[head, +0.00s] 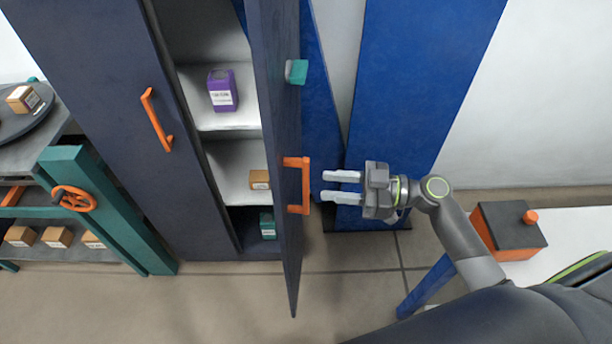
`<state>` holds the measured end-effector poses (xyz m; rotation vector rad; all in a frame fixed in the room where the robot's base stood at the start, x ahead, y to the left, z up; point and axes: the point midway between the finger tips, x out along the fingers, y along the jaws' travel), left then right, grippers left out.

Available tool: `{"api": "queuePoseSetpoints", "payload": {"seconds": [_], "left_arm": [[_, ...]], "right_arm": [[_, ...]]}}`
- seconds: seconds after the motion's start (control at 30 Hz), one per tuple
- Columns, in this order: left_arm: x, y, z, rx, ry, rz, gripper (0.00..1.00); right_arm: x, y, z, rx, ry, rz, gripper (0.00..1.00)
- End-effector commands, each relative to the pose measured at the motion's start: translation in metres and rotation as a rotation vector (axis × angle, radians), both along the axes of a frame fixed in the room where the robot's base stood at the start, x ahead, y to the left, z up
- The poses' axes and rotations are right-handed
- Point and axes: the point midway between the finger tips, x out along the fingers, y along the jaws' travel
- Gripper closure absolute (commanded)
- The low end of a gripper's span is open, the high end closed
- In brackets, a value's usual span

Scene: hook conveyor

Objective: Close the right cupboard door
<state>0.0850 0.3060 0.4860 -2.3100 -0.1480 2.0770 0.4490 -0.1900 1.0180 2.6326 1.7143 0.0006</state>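The right cupboard door (270,75) is dark blue and stands wide open, seen nearly edge-on, swung out towards me. Its orange handle (304,185) faces right, and a teal block (296,72) sits higher on the door. The left cupboard door (90,90) is shut and has its own orange handle (156,119). My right gripper (342,185) is to the right of the door's handle, with its two pale fingers apart and pointing left at it. A small gap shows between fingertips and handle, and nothing is between the fingers. My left gripper is not in view.
Inside the cupboard, shelves (230,122) hold a purple package (222,90), a small brown box (260,179) and a teal item (267,225). Blue panels (420,80) stand behind my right gripper. A teal-framed rack (110,210) is at left. The floor (200,310) in front is clear.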

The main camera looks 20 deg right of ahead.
Motion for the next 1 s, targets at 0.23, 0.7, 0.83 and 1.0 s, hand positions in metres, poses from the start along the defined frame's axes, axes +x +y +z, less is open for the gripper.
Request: {"api": "queuePoseSetpoints", "payload": {"seconds": [0.23, 0.7, 0.83, 1.0], "left_arm": [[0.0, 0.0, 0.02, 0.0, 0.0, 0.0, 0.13], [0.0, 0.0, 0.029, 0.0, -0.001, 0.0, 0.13], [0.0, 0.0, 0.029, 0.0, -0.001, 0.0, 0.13], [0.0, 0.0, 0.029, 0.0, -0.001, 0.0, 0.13]], "right_arm": [[0.014, 0.033, 0.004, 0.005, 0.001, 0.001, 0.65], [0.025, 0.056, 0.0, 0.0, 0.0, 0.001, 0.65], [0.025, 0.056, 0.0, 0.0, 0.0, 0.001, 0.65], [0.025, 0.056, 0.0, 0.0, 0.0, 0.001, 0.84]]}}
